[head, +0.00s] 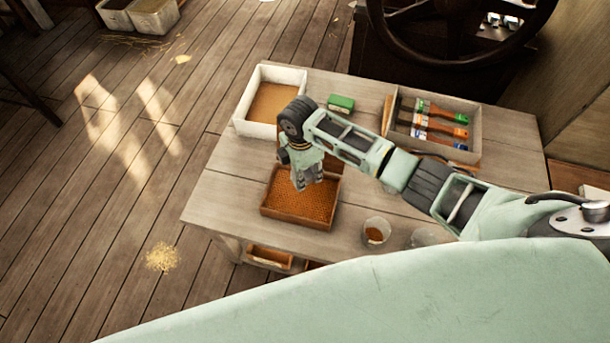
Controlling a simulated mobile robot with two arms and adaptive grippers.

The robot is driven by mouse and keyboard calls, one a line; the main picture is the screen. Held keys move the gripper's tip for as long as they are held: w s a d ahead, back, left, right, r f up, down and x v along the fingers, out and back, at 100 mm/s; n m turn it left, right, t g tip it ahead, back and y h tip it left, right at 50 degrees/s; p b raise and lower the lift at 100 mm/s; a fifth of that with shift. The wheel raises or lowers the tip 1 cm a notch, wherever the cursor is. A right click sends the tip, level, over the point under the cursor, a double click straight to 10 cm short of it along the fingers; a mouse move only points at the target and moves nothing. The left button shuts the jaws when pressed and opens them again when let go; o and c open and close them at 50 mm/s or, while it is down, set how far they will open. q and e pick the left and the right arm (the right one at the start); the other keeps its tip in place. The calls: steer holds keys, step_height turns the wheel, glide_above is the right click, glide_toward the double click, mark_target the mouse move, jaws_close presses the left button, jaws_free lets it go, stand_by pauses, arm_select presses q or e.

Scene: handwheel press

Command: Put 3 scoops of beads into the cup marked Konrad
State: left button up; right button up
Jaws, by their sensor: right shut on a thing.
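A wooden tray of orange-brown beads (300,227) sits near the front left of the table. My right gripper (308,184) points down over the tray's back part, shut on what I take to be the scoop; the hand hides it, and I cannot tell if it touches the beads. A clear cup (376,231) with some brown contents stands right of the tray. A second clear cup (424,238) stands further right, partly hidden by my arm and body. I cannot read a name on either cup. My left gripper is not in view.
A white-walled box with brown contents (242,112) stands at the table's back left. A green block (341,103) lies beside it. A box of brushes (472,124) stands at the back right. A dark handwheel (455,58) rises behind. The table's left front is clear.

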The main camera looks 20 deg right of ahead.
steer(key=shift+s+f+n, duration=0.3)
steer(key=shift+f+n, duration=0.1)
steer(key=shift+f, duration=0.4)
steer(key=shift+f+b, duration=0.3)
steer(key=shift+b, duration=0.15)
steer(key=f+h+b, duration=0.1)
steer(key=b, duration=0.1)
steer(key=f+h+b, duration=0.1)
steer(key=f+b, duration=0.1)
steer(key=a+f+b, duration=0.1)
steer(key=b, duration=0.1)
steer(key=shift+f+t+h, duration=0.2)
steer(key=shift+t+h, duration=0.2)
steer(key=shift+s+a+f+b, duration=0.2)
steer(key=shift+a+f, duration=0.15)
steer(key=shift+f, duration=0.35)
steer(key=shift+s+a+f+b, duration=0.15)
steer(key=shift+a+f, duration=0.15)
steer(key=shift+f, duration=0.35)
steer(key=shift+w, duration=0.1)
